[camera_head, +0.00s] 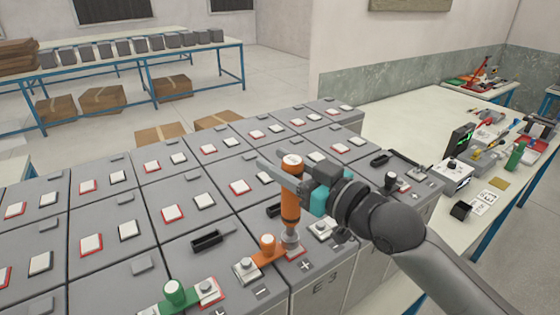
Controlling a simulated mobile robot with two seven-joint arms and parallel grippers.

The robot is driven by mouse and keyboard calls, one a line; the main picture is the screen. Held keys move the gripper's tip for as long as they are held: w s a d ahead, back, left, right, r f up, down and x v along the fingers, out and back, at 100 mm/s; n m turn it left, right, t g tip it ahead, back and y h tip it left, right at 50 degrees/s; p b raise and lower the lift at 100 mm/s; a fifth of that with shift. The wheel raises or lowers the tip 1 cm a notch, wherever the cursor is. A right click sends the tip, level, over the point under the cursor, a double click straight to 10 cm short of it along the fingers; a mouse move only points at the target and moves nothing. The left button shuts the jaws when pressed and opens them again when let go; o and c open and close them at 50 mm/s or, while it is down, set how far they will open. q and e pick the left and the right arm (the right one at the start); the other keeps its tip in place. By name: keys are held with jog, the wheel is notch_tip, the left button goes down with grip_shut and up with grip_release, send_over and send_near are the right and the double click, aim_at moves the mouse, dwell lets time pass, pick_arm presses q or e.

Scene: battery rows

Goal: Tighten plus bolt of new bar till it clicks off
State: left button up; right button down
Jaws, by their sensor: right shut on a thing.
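My right gripper (291,184) is shut on an upright orange driver tool (290,208). The tool's grey socket end (291,238) is down at the plus-side bolt of the front battery marked E3 (325,282), at the right end of an orange bar (262,257). The bolt itself is hidden under the socket, and I cannot tell whether it is fully seated. A green bar (176,297) lies further left. My left gripper is not in view.
Rows of grey batteries with red-framed and dark-framed pads fill the bench.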

jog(key=shift+f+p, duration=0.2)
jog(key=shift+p, duration=0.2)
dwell(0.6)
jog(key=shift+s+f, duration=0.1)
jog(key=shift+f, duration=0.05)
dwell(1.0)
